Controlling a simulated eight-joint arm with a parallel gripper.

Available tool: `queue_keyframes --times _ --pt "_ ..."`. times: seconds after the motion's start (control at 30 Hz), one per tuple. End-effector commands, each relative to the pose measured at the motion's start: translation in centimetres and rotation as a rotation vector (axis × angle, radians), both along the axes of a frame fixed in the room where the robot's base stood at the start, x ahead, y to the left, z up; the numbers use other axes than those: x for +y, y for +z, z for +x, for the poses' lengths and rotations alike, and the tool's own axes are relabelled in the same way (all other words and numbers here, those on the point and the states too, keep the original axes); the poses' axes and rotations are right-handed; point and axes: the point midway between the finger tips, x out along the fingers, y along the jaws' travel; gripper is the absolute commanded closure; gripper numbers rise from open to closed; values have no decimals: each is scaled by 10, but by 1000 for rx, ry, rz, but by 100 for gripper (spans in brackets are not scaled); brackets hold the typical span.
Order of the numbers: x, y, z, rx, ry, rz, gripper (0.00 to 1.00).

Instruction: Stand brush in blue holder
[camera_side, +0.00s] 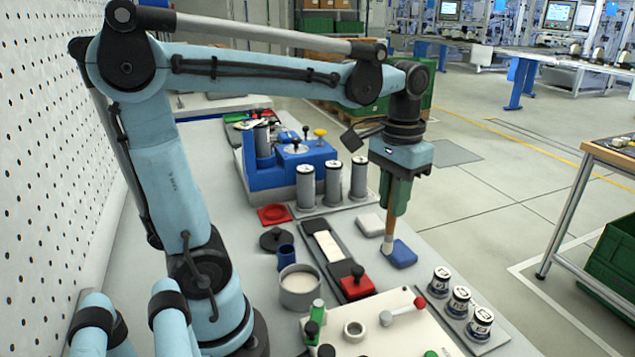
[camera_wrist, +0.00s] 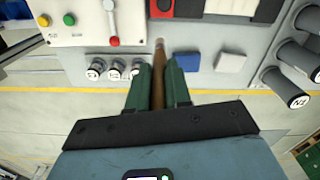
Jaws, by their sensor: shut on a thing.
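My gripper (camera_side: 395,205) is shut on the brush (camera_side: 388,240), and in the wrist view its two green fingers (camera_wrist: 158,72) close on the brown handle (camera_wrist: 158,92). The brush hangs nearly upright, pale end down, over the right part of the bench. The blue holder (camera_side: 286,257) looks like a small open upright cup, left of the brush and behind the white-filled grey pot. It looks empty, though its inside is hard to see. I cannot make out the holder in the wrist view.
A blue pad (camera_side: 402,254) lies close to the brush tip, with a white pad (camera_side: 370,224) behind it. A grey pot (camera_side: 300,288), a black tray with a red block (camera_side: 357,284) and several grey cylinders (camera_side: 359,178) stand around. A panel with a red-knobbed lever (camera_side: 419,303) lies in front.

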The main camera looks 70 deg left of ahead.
Motion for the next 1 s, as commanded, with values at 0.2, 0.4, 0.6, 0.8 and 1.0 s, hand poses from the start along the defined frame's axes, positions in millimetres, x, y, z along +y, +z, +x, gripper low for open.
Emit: queue_keyframes --times 0.2,0.4,0.6,0.8,1.0 --pt "-32 -2 11 0 -180 0 100" --pt "-24 6 -7 -1 -46 1 100" --pt "-3 19 -52 -2 315 2 100" --pt "10 24 -95 -3 671 3 100" --pt "15 24 -121 -4 901 3 100"
